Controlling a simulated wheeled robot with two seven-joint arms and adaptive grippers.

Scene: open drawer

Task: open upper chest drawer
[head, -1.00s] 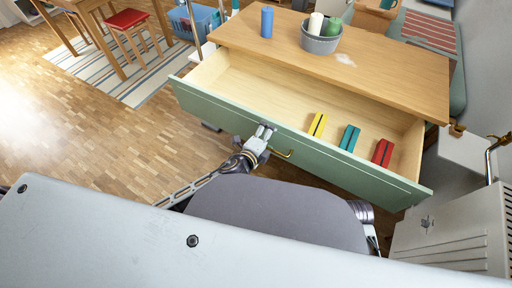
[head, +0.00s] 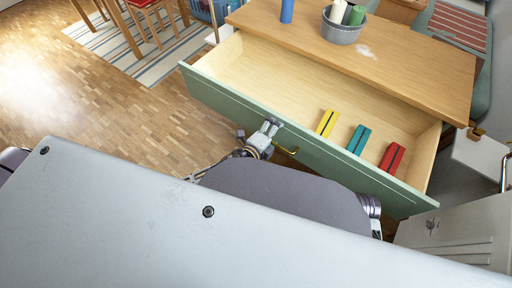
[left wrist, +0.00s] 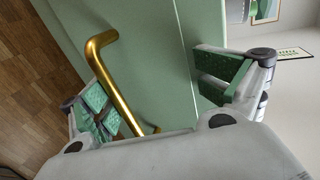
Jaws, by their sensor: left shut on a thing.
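The upper drawer (head: 290,138) of the chest has a green front and a pale wood inside. It is pulled well out, and its interior shows. A brass handle (head: 285,150) is on its front; in the left wrist view the handle (left wrist: 114,80) runs between my fingers, close to the left one. My left gripper (head: 268,130) is at the drawer front's upper edge, by the handle. In the left wrist view its fingers (left wrist: 165,92) stand on both sides of the green front (left wrist: 155,60), one by the handle, one past the top edge. My right gripper is not in view.
Yellow (head: 327,123), teal (head: 358,140) and red (head: 391,158) blocks lie in the drawer. The wooden chest top (head: 400,60) holds a grey pot (head: 342,32) and a blue cylinder (head: 287,11). A pale cabinet (head: 462,232) stands at right. The wood floor (head: 120,110) at left is clear.

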